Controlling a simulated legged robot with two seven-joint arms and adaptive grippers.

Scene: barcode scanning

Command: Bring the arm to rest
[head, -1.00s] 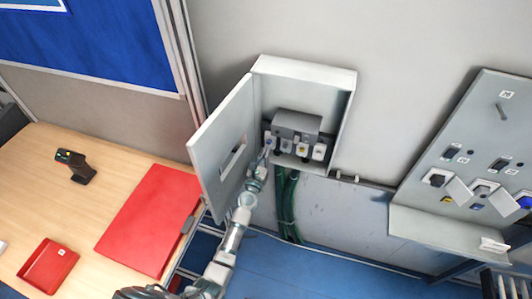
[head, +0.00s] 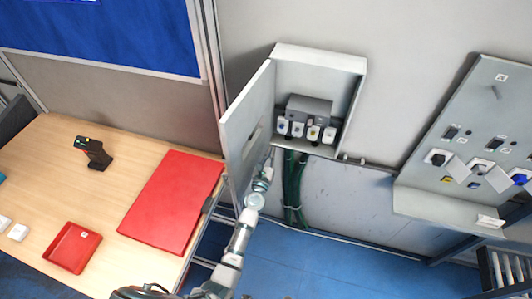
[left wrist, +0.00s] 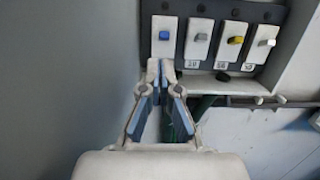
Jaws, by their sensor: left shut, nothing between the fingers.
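My left arm reaches up from the bottom of the head view. Its gripper (head: 270,158) is at the lower edge of the open wall cabinet, beside the cabinet door (head: 248,125). In the left wrist view the gripper (left wrist: 160,65) is shut and empty, its fingertips together just below the leftmost switch, which has a blue knob (left wrist: 164,36). Whether the tips touch the switch plate I cannot tell. My right gripper is not in view.
The cabinet (head: 347,95) holds a grey block with several white switches; green cables (head: 292,190) hang below. A tilted panel (head: 475,130) stands at right. The wooden table (head: 100,205) at left carries a black scanner (head: 95,153), a red folder (head: 172,200) and a red tray (head: 72,247).

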